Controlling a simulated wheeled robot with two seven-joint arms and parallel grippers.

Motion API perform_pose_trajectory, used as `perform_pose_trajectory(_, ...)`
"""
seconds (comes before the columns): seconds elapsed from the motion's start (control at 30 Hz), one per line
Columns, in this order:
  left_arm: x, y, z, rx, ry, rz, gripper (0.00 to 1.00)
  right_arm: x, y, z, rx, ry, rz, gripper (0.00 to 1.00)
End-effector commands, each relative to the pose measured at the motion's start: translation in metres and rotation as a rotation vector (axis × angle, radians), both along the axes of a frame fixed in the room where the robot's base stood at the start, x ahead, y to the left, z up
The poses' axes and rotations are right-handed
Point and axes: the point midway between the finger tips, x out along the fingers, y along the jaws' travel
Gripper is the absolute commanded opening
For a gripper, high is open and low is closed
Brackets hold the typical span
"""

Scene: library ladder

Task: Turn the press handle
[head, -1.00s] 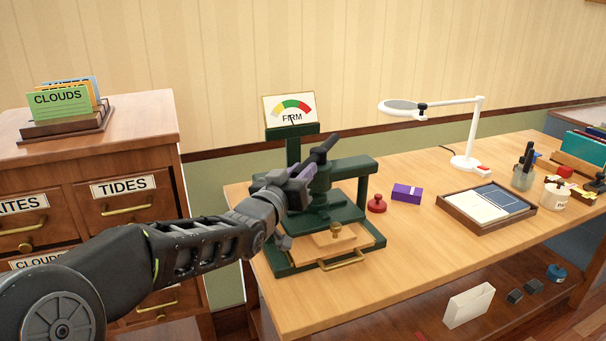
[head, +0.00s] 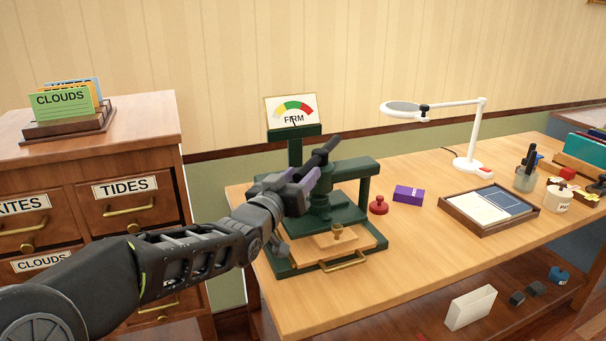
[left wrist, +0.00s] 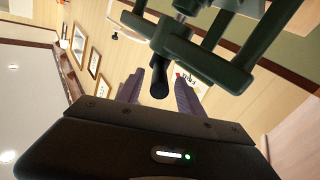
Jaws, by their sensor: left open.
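The green press (head: 362,195) stands at the left end of the wooden desk. A gauge reading FIRM (head: 291,109) stands above it. My left gripper (head: 297,180) is open at the upper part of the press and hides much of the press handle in the head view. In the left wrist view the handle's black grip (left wrist: 160,76) shows between the spread purple fingers (left wrist: 160,95), with space on both sides. The grip joins the green metalwork (left wrist: 175,38). Whether a finger touches it, I cannot tell. My right gripper is in neither view.
A red stamp (head: 379,205), a purple box (head: 408,194), a tray (head: 530,210) and a white lamp (head: 470,150) stand to the right. A drawer cabinet (head: 150,185) is at left.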

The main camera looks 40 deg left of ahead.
Motion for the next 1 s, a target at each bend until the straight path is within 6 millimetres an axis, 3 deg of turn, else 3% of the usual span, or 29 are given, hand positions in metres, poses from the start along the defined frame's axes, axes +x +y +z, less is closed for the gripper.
perform_pose_trajectory(0.2,-0.035,-0.009,0.0,0.0,-0.004,0.002,0.44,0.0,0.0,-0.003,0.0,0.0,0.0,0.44)
perform_pose_trajectory(0.4,-0.055,-0.015,0.0,0.0,-0.002,0.0,0.44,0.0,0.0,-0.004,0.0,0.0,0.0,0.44)
perform_pose_trajectory(1.0,-0.058,-0.016,0.0,-0.001,-0.001,0.0,0.44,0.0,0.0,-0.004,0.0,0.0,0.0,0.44)
